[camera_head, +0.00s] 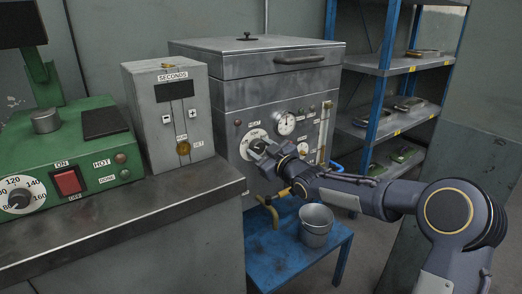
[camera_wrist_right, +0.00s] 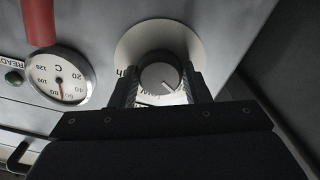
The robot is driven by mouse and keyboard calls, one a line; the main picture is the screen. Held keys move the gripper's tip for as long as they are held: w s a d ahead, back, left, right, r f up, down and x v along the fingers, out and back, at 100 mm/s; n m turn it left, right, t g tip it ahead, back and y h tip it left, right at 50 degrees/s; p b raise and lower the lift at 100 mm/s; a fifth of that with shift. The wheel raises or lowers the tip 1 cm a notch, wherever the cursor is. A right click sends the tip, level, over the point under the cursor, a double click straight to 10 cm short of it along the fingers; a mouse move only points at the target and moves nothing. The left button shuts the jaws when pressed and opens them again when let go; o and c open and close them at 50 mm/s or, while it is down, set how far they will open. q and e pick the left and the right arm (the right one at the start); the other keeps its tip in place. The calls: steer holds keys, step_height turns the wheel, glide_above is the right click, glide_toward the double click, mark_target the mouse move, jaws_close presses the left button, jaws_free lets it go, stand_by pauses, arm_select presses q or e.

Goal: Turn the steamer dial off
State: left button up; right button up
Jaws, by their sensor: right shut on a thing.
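The steamer (camera_head: 230,78) is a grey metal box with a lid, standing behind a blue stand. Its dial has a white round plate (camera_head: 249,138) on the front panel, partly covered by my right gripper (camera_head: 268,157). In the right wrist view the dial's grey knob (camera_wrist_right: 160,77) has a white pointer line and sits between the two fingers of my right gripper (camera_wrist_right: 160,90). The fingers are shut on the knob from both sides. Most of the plate's lettering is hidden or unreadable. My left gripper is not in view.
A round gauge (camera_head: 284,123) sits beside the dial. A bucket (camera_head: 316,225) stands on the blue stand (camera_head: 275,250) below. A timer box (camera_head: 160,125) and a green machine (camera_head: 75,150) stand on the bench at left. Shelves (camera_head: 385,66) stand at right.

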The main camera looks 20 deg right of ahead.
steer(key=o, duration=1)
steer(key=shift+c, duration=0.2)
steer(key=p+v, duration=0.1)
steer(key=v, duration=0.7)
